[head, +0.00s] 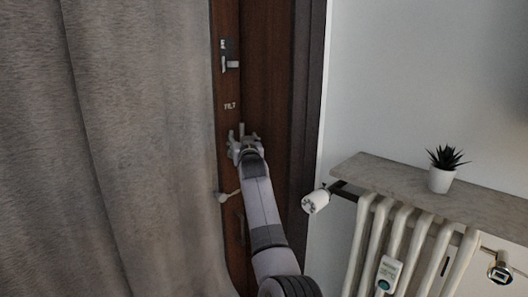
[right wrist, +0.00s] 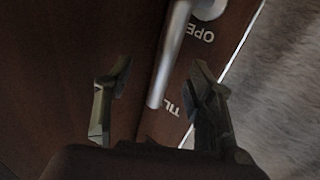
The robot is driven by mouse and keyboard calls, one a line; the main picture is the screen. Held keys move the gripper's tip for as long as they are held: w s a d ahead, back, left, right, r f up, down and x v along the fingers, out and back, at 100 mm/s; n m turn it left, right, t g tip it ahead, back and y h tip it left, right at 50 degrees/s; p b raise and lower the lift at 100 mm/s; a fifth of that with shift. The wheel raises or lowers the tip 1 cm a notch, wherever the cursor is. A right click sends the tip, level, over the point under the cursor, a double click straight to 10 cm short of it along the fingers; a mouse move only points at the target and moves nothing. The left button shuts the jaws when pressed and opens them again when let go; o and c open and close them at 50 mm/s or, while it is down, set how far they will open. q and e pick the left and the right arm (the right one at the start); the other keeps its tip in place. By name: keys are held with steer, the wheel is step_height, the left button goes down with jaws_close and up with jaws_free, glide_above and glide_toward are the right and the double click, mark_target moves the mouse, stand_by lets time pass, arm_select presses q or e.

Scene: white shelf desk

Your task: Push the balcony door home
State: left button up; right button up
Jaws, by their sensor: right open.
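The dark brown balcony door (head: 265,75) stands behind the curtain's edge. A grey latch fitting (head: 231,58) and a "TILT" label sit on its strip. My right gripper (head: 243,138) is open in front of the door, below that label. In the right wrist view the open fingers (right wrist: 162,75) point at the door, with a metal handle (right wrist: 172,45) showing beyond and between them; I see no grip on it. "OPEN" and "TILT" labels sit beside the handle. A pale knob-like part (head: 223,197) shows left of my arm. I cannot tell how far the door stands open. My left gripper is not in view.
A grey curtain (head: 110,150) hangs close on the left and covers part of the door. On the right are a white radiator (head: 395,235) with a valve (head: 315,201), and a stone shelf (head: 400,178) bearing a small potted plant (head: 441,178).

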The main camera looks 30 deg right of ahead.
steer(key=p+v, duration=0.6)
steer(key=v, duration=0.3)
stand_by(0.4)
steer(key=shift+s+f, duration=0.1)
stand_by(0.4)
